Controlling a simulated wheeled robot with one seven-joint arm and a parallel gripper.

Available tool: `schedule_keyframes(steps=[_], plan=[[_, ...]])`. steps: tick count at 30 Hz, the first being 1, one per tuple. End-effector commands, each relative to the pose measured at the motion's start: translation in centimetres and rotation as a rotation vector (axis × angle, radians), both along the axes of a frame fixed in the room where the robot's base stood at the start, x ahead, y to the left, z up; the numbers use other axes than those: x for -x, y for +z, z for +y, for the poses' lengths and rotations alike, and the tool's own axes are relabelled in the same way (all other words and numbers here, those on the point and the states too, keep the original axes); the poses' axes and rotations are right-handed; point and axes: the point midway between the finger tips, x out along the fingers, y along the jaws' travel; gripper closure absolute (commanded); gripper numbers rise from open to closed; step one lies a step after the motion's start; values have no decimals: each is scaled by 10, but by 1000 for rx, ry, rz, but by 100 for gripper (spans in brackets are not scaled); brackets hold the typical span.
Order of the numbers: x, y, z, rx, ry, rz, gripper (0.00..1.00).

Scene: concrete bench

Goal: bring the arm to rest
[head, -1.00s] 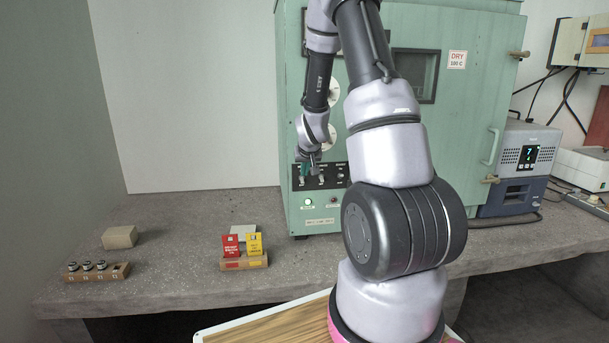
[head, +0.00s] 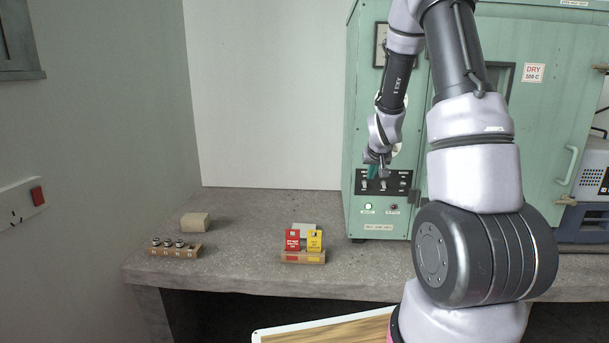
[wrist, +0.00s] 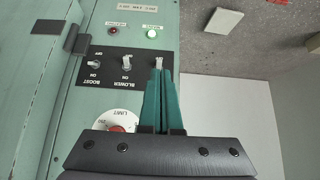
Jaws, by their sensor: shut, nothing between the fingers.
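My gripper (head: 377,174) is in front of the black switch panel (head: 404,193) on the green oven (head: 362,140). Its teal fingers (wrist: 161,95) are shut with nothing between them. In the wrist view the fingertips end right at a toggle switch (wrist: 158,62) at the end of the row; whether they touch it I cannot tell. The blower switch (wrist: 126,62) and boost switch (wrist: 97,65) are beside it. A green lamp (wrist: 152,33) is lit and the heating lamp (wrist: 112,31) looks dark. My arm comes down from above to the panel.
On the concrete bench (head: 230,270) stand a holder with red (head: 293,241) and yellow (head: 314,241) tags, a rack of small vials (head: 175,250) and a beige block (head: 195,222). A limit dial (wrist: 118,123) is near the fingers. The bench left of the oven is mostly free.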

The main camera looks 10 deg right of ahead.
Motion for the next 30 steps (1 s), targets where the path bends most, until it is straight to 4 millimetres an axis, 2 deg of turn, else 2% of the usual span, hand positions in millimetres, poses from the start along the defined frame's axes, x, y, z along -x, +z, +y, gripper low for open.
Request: schedule_keyframes(steps=[2, 5, 8, 11, 15, 21, 27, 30], plan=[[2, 8, 3, -7, 0, -4, 100], [10, 34, 13, -31, -1, -11, 100], [29, 72, 31, -74, -2, -16, 100], [57, 113, 52, -123, -1, -15, 100], [104, 161, 81, -189, 7, -9, 100], [183, 212, 117, -276, 24, 4, 100], [262, 239, 145, -345, 40, 24, 100], [290, 243, 154, -370, 45, 34, 100]])
